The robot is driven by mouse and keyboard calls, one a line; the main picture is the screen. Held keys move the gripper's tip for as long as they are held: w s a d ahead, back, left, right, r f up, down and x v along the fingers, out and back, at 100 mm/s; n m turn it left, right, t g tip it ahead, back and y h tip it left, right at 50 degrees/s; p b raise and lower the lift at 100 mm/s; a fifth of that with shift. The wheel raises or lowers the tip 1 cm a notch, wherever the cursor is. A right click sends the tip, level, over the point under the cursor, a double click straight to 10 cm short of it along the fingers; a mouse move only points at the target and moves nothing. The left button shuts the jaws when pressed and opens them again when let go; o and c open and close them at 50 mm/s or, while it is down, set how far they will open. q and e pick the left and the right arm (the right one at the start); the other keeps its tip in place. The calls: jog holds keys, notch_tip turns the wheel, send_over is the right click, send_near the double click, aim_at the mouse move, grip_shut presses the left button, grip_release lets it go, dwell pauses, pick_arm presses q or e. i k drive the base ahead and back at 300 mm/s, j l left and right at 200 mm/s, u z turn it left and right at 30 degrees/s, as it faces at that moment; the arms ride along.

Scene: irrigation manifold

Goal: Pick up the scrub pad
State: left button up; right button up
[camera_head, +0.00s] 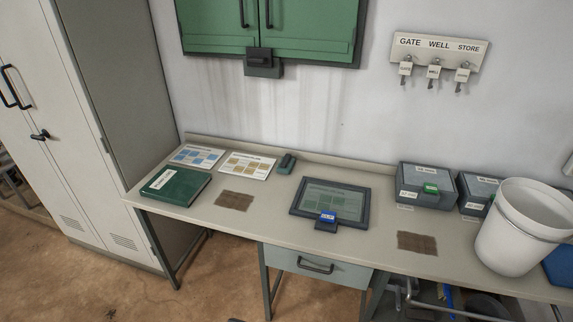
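I cannot pick out a scrub pad with certainty. A small dark grey-green block (287,163) lies at the back of the bench, right of the printed cards; it is too small to identify. Two flat brown, rough-looking patches lie on the bench, one left of the framed panel (234,200) and one at the front right (417,242); I cannot tell whether they are pads or stains. Neither of my grippers is in view.
The bench (270,215) holds a green book (175,184), two printed cards (248,166), a dark framed panel (334,199) with a blue tag, grey boxes (426,186) and a white bucket (521,228). A green cabinet (283,30) and key rack (438,49) hang above.

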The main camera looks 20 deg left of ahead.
aim_at(285, 166)
jog(key=i+z, duration=0.15)
jog(key=z, duration=0.25)
jog(key=i+j+z, duration=0.1)
jog(key=z, duration=0.25)
jog(key=i+j+z, duration=0.15)
jog(key=z, duration=0.25)
jog(key=i+j+z, duration=0.2)
jog(key=z, duration=0.15)
jog(key=u, duration=2.2)
jog(key=z, duration=0.6)
jog(key=i+j+z, duration=0.1)
jog(key=j+z, duration=0.8)
jog(key=z, duration=0.2)
